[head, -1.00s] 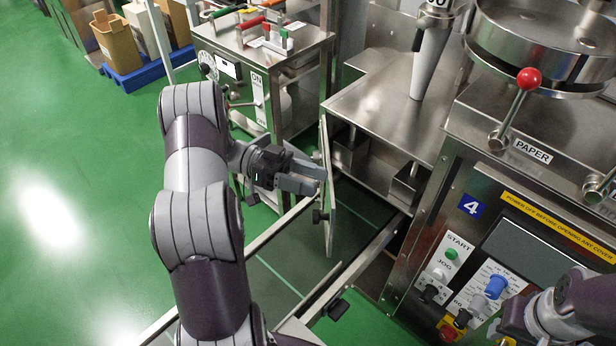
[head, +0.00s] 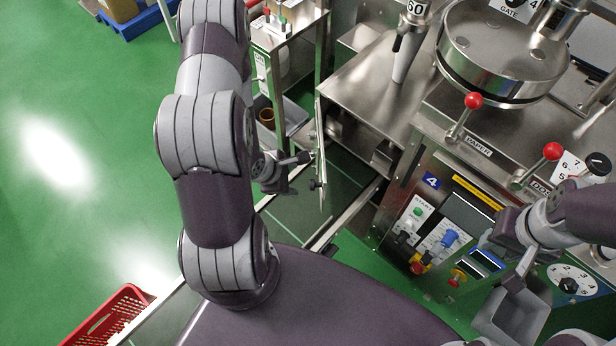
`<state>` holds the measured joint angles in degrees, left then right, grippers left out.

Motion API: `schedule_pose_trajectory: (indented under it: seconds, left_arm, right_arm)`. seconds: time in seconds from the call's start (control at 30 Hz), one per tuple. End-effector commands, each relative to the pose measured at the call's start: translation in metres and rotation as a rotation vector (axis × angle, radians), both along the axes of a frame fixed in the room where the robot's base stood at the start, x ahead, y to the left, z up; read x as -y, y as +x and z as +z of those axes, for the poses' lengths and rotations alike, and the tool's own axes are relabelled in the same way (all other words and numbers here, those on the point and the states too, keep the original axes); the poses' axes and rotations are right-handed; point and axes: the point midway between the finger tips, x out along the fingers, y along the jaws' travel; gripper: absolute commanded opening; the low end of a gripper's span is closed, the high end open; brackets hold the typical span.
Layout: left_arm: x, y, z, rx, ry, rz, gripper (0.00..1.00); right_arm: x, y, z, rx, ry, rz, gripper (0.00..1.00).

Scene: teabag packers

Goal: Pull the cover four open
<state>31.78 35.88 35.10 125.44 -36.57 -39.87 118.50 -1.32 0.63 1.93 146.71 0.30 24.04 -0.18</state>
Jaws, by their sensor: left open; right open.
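The cover (head: 320,148) is a thin steel panel, seen nearly edge-on in the head view, standing swung out from the machine bay at the centre. A dark knob (head: 314,184) sits low on it. My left gripper (head: 296,173) is open just left of the cover, its fingers pointing towards it; I cannot tell whether they touch it. The machine front bears a blue "4" label (head: 432,181). My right gripper (head: 502,258) is open in front of the control panel's right part, and its fingers are partly hard to make out.
A steel bench top (head: 365,90) and a round drum (head: 503,55) stand behind. Red-knobbed levers (head: 473,100) stick up from the machine. A grey bin (head: 512,318) is at lower right, a red basket (head: 112,315) at lower left. Green floor (head: 80,200) is free at left.

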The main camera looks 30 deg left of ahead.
Motion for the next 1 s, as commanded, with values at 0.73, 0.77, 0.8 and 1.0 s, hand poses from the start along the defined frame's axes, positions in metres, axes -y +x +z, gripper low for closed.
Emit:
schedule_pose_trajectory:
  seconds: [0.73, 0.77, 0.8, 1.0]
  left_arm:
    - [0.022, 0.056, -0.108, 0.003, -0.005, 0.005, 0.60]
    - [0.022, 0.056, -0.109, 0.003, -0.005, 0.005, 0.60]
    - [0.023, 0.057, -0.110, 0.003, -0.005, 0.005, 0.60]
    - [0.023, 0.057, -0.110, 0.003, -0.005, 0.005, 0.60]
  right_arm:
    - [0.000, 0.000, 0.012, 0.001, 0.000, 0.000, 0.43]
    - [0.000, 0.000, 0.012, 0.001, 0.000, 0.000, 0.43]
    - [0.000, 0.000, 0.012, 0.001, 0.000, 0.000, 0.43]
    - [0.000, 0.000, 0.011, 0.001, 0.000, 0.000, 0.43]
